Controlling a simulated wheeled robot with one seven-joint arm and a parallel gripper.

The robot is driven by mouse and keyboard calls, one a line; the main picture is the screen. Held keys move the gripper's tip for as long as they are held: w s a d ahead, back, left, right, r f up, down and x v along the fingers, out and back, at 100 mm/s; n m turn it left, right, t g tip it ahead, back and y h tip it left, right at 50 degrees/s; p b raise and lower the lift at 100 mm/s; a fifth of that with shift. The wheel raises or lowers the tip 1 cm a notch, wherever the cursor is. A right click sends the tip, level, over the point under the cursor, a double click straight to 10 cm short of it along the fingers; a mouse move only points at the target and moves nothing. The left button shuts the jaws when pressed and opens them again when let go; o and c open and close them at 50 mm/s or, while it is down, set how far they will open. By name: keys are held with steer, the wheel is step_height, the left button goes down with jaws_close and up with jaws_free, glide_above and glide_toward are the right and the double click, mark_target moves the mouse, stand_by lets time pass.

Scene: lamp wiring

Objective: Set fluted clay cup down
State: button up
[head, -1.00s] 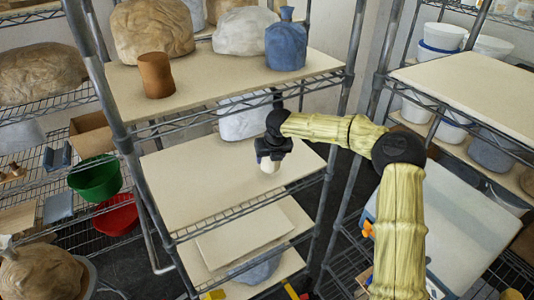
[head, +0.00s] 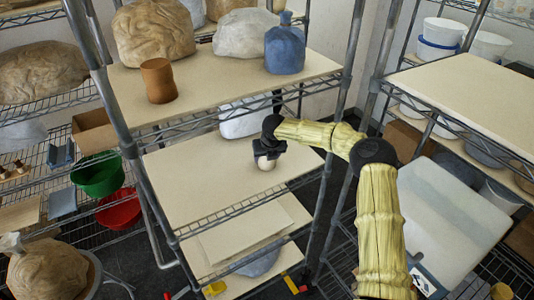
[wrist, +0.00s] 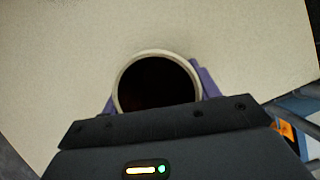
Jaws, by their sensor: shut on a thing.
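The fluted clay cup (head: 265,163) is pale and small in the head view, just below my gripper (head: 267,156), over the middle shelf board (head: 205,185). In the wrist view the cup (wrist: 117,85) shows its pale round rim and dark inside. My gripper (wrist: 157,95) is shut on it, with purple fingers at its left and right sides. The cup looks upright. I cannot tell whether its base touches the board, as its underside is hidden.
Metal shelf posts (head: 335,130) flank the board.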

steer(key=o, duration=1.1)
steer(key=shift+s+a, duration=0.1)
steer(key=shift+s, duration=0.05)
steer(key=shift+o, duration=0.6)
steer(key=shift+r, duration=0.1)
steer(key=shift+s+r+b, duration=0.1)
steer(key=shift+r+b, duration=0.2)
steer(key=shift+b, duration=0.1)
steer(key=b+v, duration=0.1)
steer(key=v, duration=0.3)
steer(key=shift+b, duration=0.4)
steer(key=s+d+b, duration=0.4)
steer(key=s, duration=0.7)
steer(key=shift+s+d, duration=0.15)
steer(key=shift+d, duration=0.05)
